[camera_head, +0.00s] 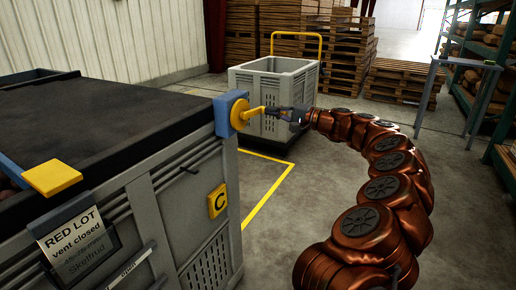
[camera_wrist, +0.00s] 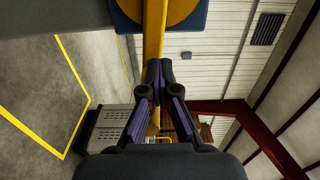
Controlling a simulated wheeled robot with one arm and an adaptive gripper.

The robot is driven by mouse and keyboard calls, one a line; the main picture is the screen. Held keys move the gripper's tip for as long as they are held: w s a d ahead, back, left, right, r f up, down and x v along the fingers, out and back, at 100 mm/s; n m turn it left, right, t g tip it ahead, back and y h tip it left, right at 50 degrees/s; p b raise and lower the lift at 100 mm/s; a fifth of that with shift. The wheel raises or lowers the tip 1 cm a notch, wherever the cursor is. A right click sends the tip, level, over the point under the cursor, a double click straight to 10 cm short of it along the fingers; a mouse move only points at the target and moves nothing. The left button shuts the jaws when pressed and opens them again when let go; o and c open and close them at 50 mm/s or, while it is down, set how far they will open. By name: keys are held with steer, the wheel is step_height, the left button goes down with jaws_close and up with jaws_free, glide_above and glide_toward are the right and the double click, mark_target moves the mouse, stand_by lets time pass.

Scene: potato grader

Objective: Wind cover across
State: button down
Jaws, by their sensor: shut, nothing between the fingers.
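A large grey bin (camera_head: 205,185) marked "C" stands at the left. A dark cover (camera_head: 95,115) lies over most of its top. A yellow crank (camera_head: 252,113) on a round yellow hub sits in a blue housing (camera_head: 222,118) at the bin's right corner. My gripper (camera_head: 271,112) is at the crank's outer end. In the wrist view my gripper (camera_wrist: 158,72) is shut, with its fingertips in front of the yellow crank arm (camera_wrist: 153,32). I cannot tell whether they touch it.
A yellow slide tab (camera_head: 51,177) and a "RED LOT, vent closed" sign (camera_head: 78,240) are at the bin's near side. A grey cart (camera_head: 243,80) with a yellow handle stands behind my gripper. Pallets (camera_head: 400,80) and a metal stand (camera_head: 430,85) are farther back. The floor at centre is clear.

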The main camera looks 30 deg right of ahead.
steer(key=shift+r, duration=0.15)
steer(key=s+a+r+p, duration=0.3)
steer(key=a+r, duration=0.4)
steer(key=r, duration=0.4)
steer(key=shift+s+a, duration=0.25)
steer(key=shift+s, duration=0.5)
steer(key=c, duration=0.5)
jaws_free()
stand_by(0.6)
steer(key=shift+b+v, duration=1.2)
steer(key=shift+v, duration=10.25)
